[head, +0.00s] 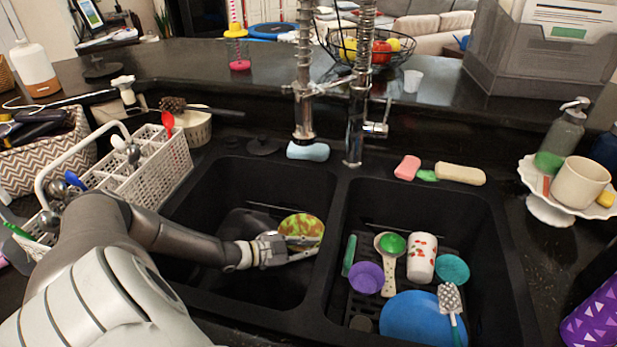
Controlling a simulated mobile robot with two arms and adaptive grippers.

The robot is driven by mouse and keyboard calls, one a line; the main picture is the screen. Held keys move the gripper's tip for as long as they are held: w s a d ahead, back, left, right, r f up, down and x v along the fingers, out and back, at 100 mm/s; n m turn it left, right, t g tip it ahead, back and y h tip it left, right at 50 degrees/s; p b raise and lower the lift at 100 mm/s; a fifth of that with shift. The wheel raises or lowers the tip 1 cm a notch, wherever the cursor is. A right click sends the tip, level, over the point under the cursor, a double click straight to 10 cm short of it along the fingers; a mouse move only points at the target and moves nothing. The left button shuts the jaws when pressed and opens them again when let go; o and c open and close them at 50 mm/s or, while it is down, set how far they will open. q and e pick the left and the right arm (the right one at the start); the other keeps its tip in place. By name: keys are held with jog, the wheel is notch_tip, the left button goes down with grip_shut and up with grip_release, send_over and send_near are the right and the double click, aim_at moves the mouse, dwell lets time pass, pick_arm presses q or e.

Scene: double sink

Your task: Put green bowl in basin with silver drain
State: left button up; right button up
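A yellow-green patterned bowl (301,226), the likeliest match for the green bowl, is in the left basin (225,185), its face tilted toward me. My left gripper (318,247) reaches into this basin from the left. Its fingers are at the bowl's lower edge and partly cover it. I cannot tell whether they are closed on it. The right basin (500,235) has a dark rack and a round greyish spot (361,323) at its lower left, perhaps the drain. No silver drain shows clearly in the left basin. My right gripper is not in view.
The right basin holds a purple cup (366,278), a spotted cup (422,258), a teal cup (452,268), a blue plate (412,318) and utensils. A divider (333,225) separates the basins. The faucet (355,130) stands behind it. A white dish rack (150,165) is left.

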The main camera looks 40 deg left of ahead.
pick_arm(q)
jog(key=o, duration=0.3)
jog(key=shift+r, duration=0.35)
jog(key=p+v, duration=0.4)
jog(key=v, duration=0.2)
jog(key=shift+s+a+r+p, duration=0.1)
jog(key=shift+s+a+p, duration=0.05)
jog(key=shift+s+p, duration=0.2)
jog(key=shift+s+a, duration=0.15)
jog(key=shift+s, duration=0.2)
